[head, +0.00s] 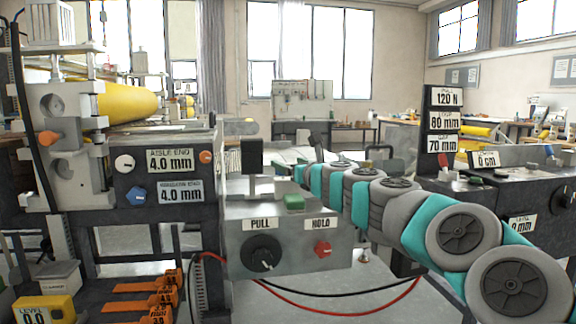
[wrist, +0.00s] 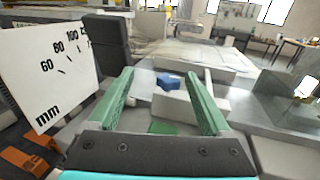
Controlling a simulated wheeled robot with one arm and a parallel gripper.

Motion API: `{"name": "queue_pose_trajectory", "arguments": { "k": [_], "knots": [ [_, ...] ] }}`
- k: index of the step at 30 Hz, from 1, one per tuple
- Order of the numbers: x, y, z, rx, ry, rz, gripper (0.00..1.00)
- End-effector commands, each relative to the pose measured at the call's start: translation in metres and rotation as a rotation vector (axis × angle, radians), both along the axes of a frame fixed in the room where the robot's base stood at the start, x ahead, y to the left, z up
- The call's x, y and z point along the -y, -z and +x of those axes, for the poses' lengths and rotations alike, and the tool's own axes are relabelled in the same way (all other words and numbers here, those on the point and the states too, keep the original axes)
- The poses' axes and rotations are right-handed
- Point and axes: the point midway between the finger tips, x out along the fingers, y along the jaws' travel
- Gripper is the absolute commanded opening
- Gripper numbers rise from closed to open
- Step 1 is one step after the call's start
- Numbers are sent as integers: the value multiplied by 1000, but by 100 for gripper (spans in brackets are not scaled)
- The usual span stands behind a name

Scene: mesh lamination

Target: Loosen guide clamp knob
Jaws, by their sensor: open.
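A blue lobed knob (wrist: 169,81) sits on a light grey block (wrist: 190,106) in the wrist view. I take it for the guide clamp knob. My gripper (wrist: 158,76) is open, with its two green fingers apart. The knob shows between the fingers, beyond them, and neither finger is seen to touch it. In the head view my arm reaches from the lower right toward the middle, and the fingers and this knob cannot be made out there.
A white scale plate (wrist: 50,78) marked in mm and a dark upright block (wrist: 107,44) stand left of my gripper. In the head view, a grey control box (head: 290,240) carries a black PULL dial (head: 261,253) and a red HOLD knob (head: 322,249). Red and black cables hang below it.

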Motion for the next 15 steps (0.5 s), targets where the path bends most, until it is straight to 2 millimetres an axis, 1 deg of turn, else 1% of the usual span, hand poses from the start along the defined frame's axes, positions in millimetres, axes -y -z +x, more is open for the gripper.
{"name": "queue_pose_trajectory", "arguments": {
  "k": [1,6,15],
  "knots": [
    [2,0,-7,-1,-1,1,82],
    [8,-3,-30,1,-4,2,82],
    [18,-6,-64,-1,-2,1,82]
  ]
}}
